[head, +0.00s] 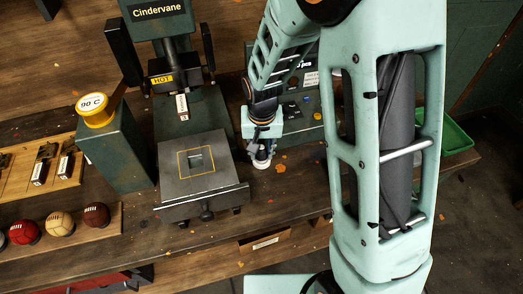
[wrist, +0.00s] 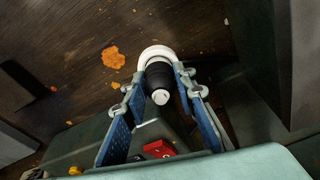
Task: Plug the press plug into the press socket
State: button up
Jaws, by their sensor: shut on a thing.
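The press plug (wrist: 157,73), a black body with a white ring and a white tip, sits between the blue fingers of my gripper (wrist: 163,88). My gripper is shut on it. In the head view my gripper (head: 262,148) points down, just right of the press bed, with a white part of the plug (head: 261,164) showing below it. The green press (head: 181,65) has a "HOT" label and a flat grey bed (head: 203,166) with a square opening. I cannot make out the press socket in either view.
A green control box (head: 300,108) with buttons stands behind my arm. A red switch (wrist: 160,147) shows in the wrist view. At left are a "90 C" dial on a green block (head: 117,150) and a rack with several balls (head: 60,223). The wooden bench right of the bed is mostly clear.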

aim_at(262, 164)
jog(key=o, duration=1.1)
jog(key=shift+f, duration=0.1)
jog(key=shift+o, duration=0.2)
notch_tip(262, 164, up, 12)
jog(key=s, duration=0.1)
jog(key=shift+s, duration=0.4)
